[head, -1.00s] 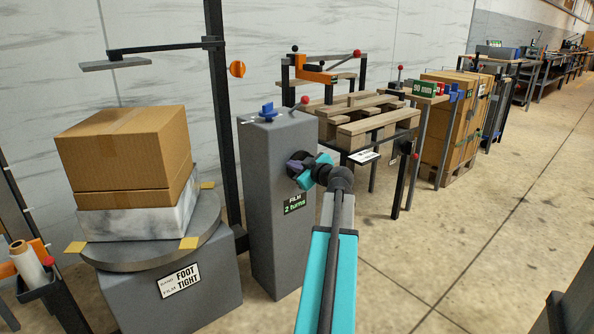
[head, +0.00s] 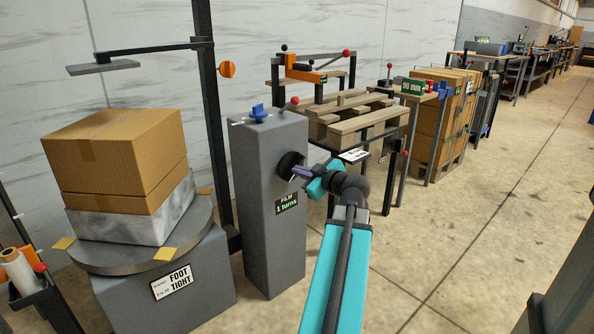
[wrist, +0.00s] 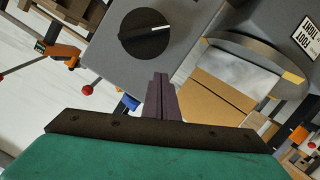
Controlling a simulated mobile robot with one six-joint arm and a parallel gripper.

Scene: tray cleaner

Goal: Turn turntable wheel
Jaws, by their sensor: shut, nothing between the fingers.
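A black round wheel (head: 288,166) sits on the face of the grey pillar (head: 262,225), above a green sign reading "FILM 1 turns" (head: 286,203). In the wrist view the wheel (wrist: 145,35) shows a white line pointing right. My gripper (head: 297,172) is just right of the wheel in the head view, with its purple fingers pressed together and empty. In the wrist view the fingertips (wrist: 158,80) lie below the wheel, seemingly apart from it. The round grey turntable (head: 120,260) stands left of the pillar, with cardboard boxes (head: 115,160) on a wrapped white base.
A dark upright mast (head: 208,120) with a flat arm stands behind the turntable. A wooden pallet stack (head: 360,125) is behind my arm.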

